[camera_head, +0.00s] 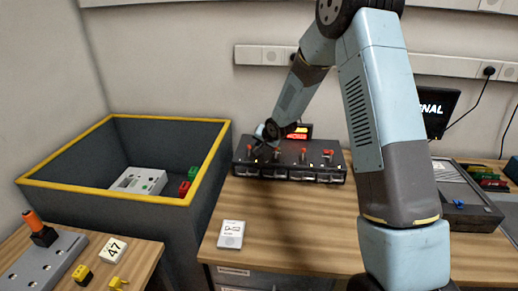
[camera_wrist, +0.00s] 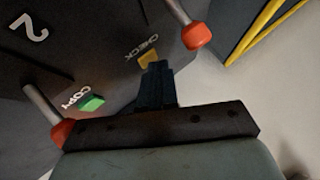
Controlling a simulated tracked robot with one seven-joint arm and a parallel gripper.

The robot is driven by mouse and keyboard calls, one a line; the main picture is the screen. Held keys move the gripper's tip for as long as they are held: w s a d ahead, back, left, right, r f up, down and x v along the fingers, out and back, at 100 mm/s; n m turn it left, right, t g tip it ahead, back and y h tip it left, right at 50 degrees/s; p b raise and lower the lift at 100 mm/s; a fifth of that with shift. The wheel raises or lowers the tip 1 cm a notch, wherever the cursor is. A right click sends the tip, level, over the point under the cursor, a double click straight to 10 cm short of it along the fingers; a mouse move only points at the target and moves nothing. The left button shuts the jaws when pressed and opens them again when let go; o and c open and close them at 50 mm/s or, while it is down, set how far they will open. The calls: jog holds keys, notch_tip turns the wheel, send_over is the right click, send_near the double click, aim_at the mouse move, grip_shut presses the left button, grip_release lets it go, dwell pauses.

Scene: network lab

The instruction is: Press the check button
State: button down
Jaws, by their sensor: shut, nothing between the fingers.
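The check button (camera_wrist: 149,58) is a small amber square on a dark panel, with the word CHECK beside it in the wrist view. My gripper (camera_wrist: 155,72) is shut and empty, its fingertips right at the button's edge and hiding part of it. I cannot tell whether they touch it. In the head view my gripper (camera_head: 266,136) is over the left part of the black device (camera_head: 290,173) that carries the panel. A green button (camera_wrist: 92,104) marked COPY sits to the lower left in the wrist view.
Red-tipped levers stand on either side of my fingers, one at the upper right (camera_wrist: 195,37) and one at the lower left (camera_wrist: 60,131). A lit display (camera_head: 299,131) stands behind the device. A yellow-rimmed dark bin (camera_head: 185,205) is to the left.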

jog(key=shift+r, duration=0.8)
jog(key=shift+r, duration=2.5)
